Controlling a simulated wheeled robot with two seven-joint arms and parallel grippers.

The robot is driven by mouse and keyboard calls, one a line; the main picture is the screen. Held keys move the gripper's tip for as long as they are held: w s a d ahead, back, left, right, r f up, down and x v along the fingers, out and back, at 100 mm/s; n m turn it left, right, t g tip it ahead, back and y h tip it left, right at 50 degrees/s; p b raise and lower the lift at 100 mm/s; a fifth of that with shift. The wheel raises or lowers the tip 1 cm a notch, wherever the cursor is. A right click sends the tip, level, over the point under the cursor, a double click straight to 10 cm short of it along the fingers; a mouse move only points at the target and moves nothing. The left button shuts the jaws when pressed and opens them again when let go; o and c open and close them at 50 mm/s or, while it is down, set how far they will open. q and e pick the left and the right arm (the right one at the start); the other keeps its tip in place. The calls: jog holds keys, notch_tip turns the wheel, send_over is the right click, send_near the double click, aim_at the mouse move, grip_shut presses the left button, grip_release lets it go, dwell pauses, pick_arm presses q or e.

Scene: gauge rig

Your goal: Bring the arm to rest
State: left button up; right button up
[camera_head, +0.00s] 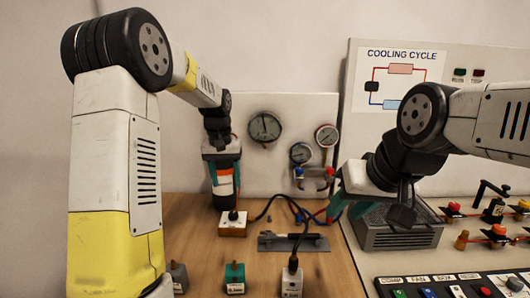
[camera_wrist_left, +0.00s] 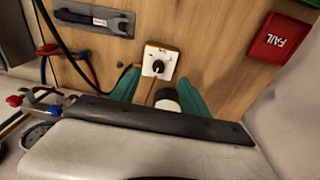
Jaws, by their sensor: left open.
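My left gripper (camera_head: 224,192) points down at the back left of the wooden bench. In the left wrist view its two teal fingers (camera_wrist_left: 158,92) stand apart. A cylinder with a white and black end (camera_wrist_left: 165,100) shows between or just beyond them. In the head view a dark cylinder with an orange-red band (camera_head: 224,180) shows at the same place; I cannot tell whether the fingers touch it. My right gripper (camera_head: 347,208) hangs at the right, its teal fingers partly hidden by its own wrist, near a grey vented box.
A block with a black knob (camera_head: 233,225) sits just below the left gripper. Gauges (camera_head: 265,127) and valves stand behind. A switch panel (camera_head: 455,285) fills the right. A red FAIL area (camera_wrist_left: 281,38) shows.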

pick_arm(q)
jog(key=s+r+t, duration=0.2)
jog(key=s+r, duration=0.8)
jog(key=s, duration=0.4)
jog(key=s+t+h, duration=0.1)
jog(key=s+t, duration=0.2)
jog(key=s, duration=1.2)
jog(key=shift+f+h, duration=0.15)
jog(key=shift+h, duration=0.15)
jog(key=shift+a, duration=0.1)
dwell(3.5)
